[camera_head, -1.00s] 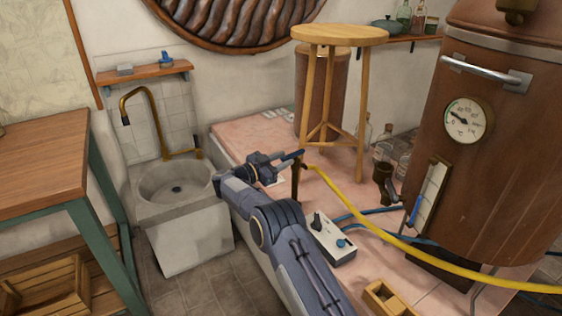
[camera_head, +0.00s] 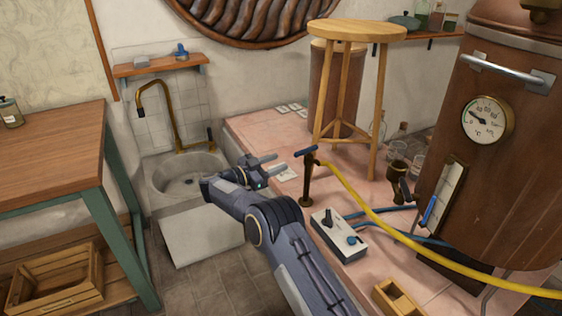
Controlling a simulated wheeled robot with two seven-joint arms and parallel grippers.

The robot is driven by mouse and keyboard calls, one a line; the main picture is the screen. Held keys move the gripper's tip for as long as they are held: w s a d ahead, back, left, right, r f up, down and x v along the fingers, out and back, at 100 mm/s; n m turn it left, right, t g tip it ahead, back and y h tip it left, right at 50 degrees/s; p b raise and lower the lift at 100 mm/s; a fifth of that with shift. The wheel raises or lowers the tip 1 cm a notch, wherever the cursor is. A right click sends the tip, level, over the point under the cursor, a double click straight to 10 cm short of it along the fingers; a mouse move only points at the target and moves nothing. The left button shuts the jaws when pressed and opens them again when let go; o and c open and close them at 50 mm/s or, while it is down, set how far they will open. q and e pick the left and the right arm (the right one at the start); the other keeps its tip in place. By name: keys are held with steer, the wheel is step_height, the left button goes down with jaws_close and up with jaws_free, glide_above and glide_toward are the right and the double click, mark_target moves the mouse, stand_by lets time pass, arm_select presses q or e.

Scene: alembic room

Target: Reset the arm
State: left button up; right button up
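My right arm (camera_head: 285,235) reaches in from the bottom of the head view. Its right gripper (camera_head: 280,164) points right, with two fingers apart and nothing visible between them. My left gripper is not in view.
A stone sink (camera_head: 160,180) with a brass faucet is left of the gripper. A white control box (camera_head: 338,235), a wooden stool (camera_head: 357,30) and a large copper boiler (camera_head: 490,170) are to the right. A wooden table (camera_head: 50,150) is at far left.

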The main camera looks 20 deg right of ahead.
stand_by(0.3)
steer(key=w+d+r+n+t+y, duration=0.1)
steer(key=d+r+n+t+y, duration=0.25)
steer(key=r+t, duration=0.45)
steer(key=d+r+n+t+y, duration=0.25)
steer(key=r+y, duration=0.25)
steer(key=r, duration=0.6)
steer(key=s+a+r+n+t+y, duration=0.1)
steer(key=s+a+r+n+y, duration=0.15)
steer(key=s+y, duration=0.2)
steer(key=s+a+r+n+t+y, duration=0.1)
steer(key=s+a+n+y, duration=0.25)
steer(key=s, duration=0.25)
steer(key=s+a+f+n+g+y, duration=0.1)
steer(key=s+a+f+g+y, duration=0.15)
steer(key=s+f, duration=0.65)
steer(key=s+a+f+n+g+y, duration=0.1)
steer(key=s+a+f+n+g, duration=0.2)
steer(key=s, duration=1.3)
steer(key=s+a+f+g+y, duration=0.25)
steer(key=s+f+g, duration=0.35)
steer(key=s, duration=0.6)
step_height(320, 180, up, 12)
steer(key=h+p, duration=0.1)
steer(key=p, duration=1.3)
steer(key=shift+s+a+r+t, duration=0.15)
steer(key=shift+s+r+t, duration=0.05)
steer(key=shift+s+t, duration=0.2)
